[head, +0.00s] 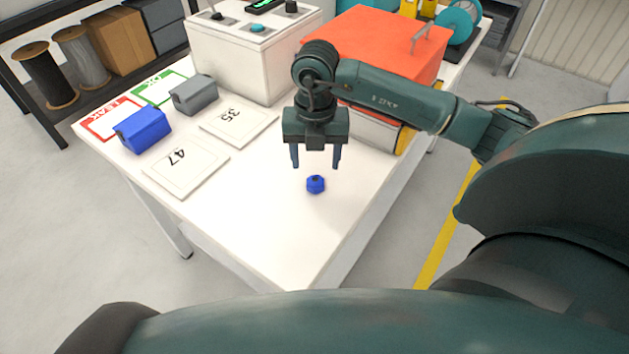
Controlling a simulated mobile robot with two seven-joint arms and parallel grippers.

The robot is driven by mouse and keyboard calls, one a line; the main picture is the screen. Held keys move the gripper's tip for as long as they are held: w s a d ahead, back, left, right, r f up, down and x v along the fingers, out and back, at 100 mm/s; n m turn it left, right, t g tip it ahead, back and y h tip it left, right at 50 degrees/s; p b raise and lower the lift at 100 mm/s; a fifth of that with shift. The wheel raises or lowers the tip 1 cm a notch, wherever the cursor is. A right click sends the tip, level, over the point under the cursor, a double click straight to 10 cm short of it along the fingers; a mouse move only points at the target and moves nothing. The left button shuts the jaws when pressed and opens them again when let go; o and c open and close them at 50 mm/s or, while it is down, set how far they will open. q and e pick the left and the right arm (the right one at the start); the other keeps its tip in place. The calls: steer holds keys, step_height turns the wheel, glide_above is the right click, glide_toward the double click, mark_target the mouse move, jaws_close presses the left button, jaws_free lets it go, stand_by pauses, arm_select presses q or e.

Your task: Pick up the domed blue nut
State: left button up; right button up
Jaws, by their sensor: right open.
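The domed blue nut (316,184) is a small blue piece with a dark spot on top. It lies on the bare white tabletop (250,220) near the table's front right part. My right gripper (316,165) points down just above and behind the nut in the head view. Its two fingers are apart with nothing between them, and the nut appears below the fingertips. The exact height of the fingertips above the nut is hard to tell. My left gripper is not in the head view.
A blue block (144,130) and a grey block (195,95) stand at the left near plates marked 47 (186,167) and 35 (238,122). A white control box (240,60) and a red-topped box (375,45) stand behind. The tabletop around the nut is clear.

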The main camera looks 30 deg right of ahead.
mark_target(316, 178)
steer(key=shift+w+f+p, duration=0.1)
steer(key=shift+f+p, duration=0.2)
steer(key=shift+f, duration=2.85)
steer(key=shift+d, duration=0.1)
steer(key=c, duration=1.1)
